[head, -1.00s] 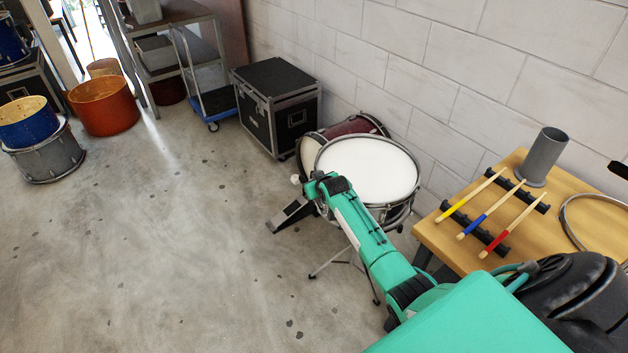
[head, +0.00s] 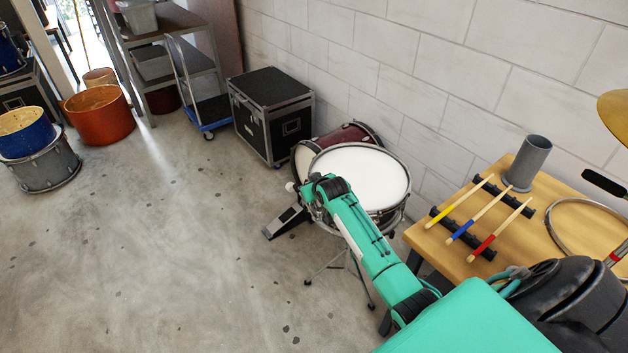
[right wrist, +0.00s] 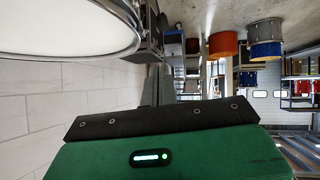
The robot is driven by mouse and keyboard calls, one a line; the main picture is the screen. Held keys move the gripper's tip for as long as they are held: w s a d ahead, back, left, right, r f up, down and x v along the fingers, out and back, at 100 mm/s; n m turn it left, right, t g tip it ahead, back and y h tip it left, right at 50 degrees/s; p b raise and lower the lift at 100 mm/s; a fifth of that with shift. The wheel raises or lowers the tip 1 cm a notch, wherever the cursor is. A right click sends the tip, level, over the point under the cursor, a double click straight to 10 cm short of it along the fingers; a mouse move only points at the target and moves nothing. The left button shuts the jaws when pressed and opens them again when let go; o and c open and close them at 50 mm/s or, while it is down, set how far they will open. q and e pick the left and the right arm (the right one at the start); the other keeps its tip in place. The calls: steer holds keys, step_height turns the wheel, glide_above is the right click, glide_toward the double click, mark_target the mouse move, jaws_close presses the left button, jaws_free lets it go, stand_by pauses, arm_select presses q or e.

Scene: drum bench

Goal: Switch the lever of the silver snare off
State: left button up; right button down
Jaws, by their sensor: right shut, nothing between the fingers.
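The silver snare (head: 375,165), with a white head and metal rim, stands on a tripod stand in the head view. The lever is not visible in either view. My right arm reaches from the lower right to the snare's near left side, its end overlapping the rim in the picture. My right gripper (right wrist: 155,118) shows as a green housing with a black strip. My left gripper is out of view.
A dark red bass drum (head: 350,134) with a pedal (head: 286,222) sits behind and left of the snare. A black case (head: 272,115) stands by the wall. A wooden table (head: 440,240) holding drumsticks (head: 462,205) is at right.

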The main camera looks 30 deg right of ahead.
steer(key=s+r, duration=0.3)
steer(key=r, duration=0.2)
steer(key=shift+a, duration=0.45)
steer(key=s+a+f+g, duration=0.2)
steer(key=s+f, duration=0.5)
steer(key=f, duration=0.5)
steer(key=s+a+f+n+g, duration=0.1)
steer(key=s+a+f, duration=0.1)
steer(key=s+f, duration=0.65)
steer(key=s+a+f+g, duration=0.2)
steer(key=s+f, duration=0.2)
steer(key=f, duration=1)
steer(key=s+a+f+g, duration=0.1)
steer(key=s+a+f, duration=0.2)
steer(key=s, duration=1.1)
steer(key=s+a+f+n+g+y, duration=0.1)
steer(key=s+a+f+g, duration=0.1)
steer(key=s+f, duration=0.8)
steer(key=s+a+f+g, duration=0.1)
steer(key=s+a+f, duration=0.2)
steer(key=s, duration=1.5)
step_height(320, 180, down, 4)
steer(key=shift+s+a+r+n+g+y, duration=0.2)
steer(key=shift+s+a+n+g+y, duration=0.1)
steer(key=shift+s+a+g+y, duration=0.1)
